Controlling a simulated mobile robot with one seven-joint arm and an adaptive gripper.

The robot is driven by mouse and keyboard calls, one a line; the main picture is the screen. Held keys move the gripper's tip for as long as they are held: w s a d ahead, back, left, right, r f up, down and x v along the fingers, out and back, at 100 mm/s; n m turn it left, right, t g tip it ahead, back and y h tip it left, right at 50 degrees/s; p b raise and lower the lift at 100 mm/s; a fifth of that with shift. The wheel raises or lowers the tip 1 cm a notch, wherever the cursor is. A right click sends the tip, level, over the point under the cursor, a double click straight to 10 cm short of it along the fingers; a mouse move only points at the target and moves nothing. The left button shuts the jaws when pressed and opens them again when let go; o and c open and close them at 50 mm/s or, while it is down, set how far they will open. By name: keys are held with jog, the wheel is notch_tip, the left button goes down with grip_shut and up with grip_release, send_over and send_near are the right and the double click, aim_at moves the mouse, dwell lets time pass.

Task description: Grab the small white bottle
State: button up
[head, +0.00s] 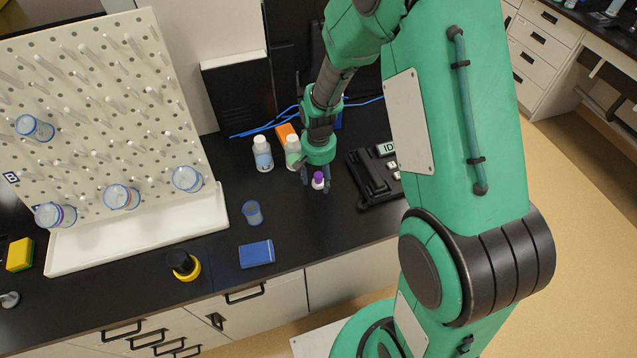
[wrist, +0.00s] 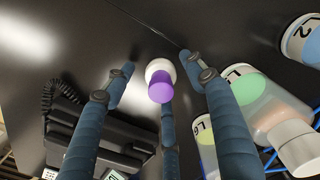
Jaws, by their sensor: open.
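The small white bottle (head: 318,185) with a purple cap stands upright on the black bench, below my gripper's palm. My gripper (head: 316,178) points down with its fingers spread around the bottle. In the wrist view the white bottle (wrist: 160,67) and its purple cap lie between the three dark blue fingers of my gripper (wrist: 157,62). Gaps show between the bottle and the left and right fingers. The third finger is close to the cap in the picture; I cannot tell if it touches.
Two larger white-capped bottles (head: 262,153) stand left of my gripper, one partly hidden by it. A black device with a display (head: 376,178) is close on the right. The pegboard rack (head: 100,95) is at left.

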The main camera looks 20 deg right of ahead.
jog(key=shift+f, duration=0.4)
jog(key=c, duration=1.2)
